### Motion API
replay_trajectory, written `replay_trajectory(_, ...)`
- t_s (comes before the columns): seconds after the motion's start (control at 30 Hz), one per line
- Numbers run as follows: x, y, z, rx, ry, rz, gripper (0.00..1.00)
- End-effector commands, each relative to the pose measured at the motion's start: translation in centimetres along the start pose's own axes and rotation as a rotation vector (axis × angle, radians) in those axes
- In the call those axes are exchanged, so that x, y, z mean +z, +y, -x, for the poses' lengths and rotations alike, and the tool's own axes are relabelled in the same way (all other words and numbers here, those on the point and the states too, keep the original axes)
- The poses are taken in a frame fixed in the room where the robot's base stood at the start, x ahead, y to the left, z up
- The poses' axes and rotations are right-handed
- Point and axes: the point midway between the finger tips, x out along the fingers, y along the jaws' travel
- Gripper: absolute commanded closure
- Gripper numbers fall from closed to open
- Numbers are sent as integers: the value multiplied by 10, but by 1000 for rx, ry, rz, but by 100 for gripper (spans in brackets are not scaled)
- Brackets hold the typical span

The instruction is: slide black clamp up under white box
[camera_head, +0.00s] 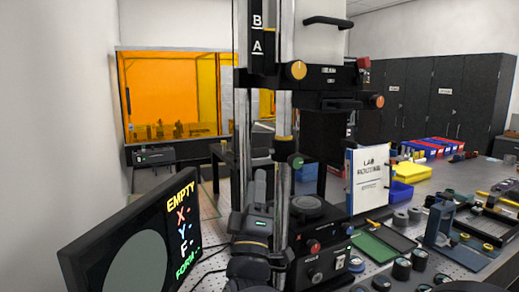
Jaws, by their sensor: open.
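A stretch of bare post separates the clamp from that carriage. My gripper (260,188) is low in front of the stand, open, left of and below the clamp and apart from it. Its fingertips are partly lost against the dark posts.
A monitor (130,240) stands close at the lower left. The stand's black base (318,250) carries a round stage (306,206). A white lab binder (368,180) stands to the right. The bench beyond holds trays, bins and small round parts.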

Motion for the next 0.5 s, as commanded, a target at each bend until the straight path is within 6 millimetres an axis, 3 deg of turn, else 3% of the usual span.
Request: replay_trajectory(0.5,0,3,-86,2,-2,1,58)
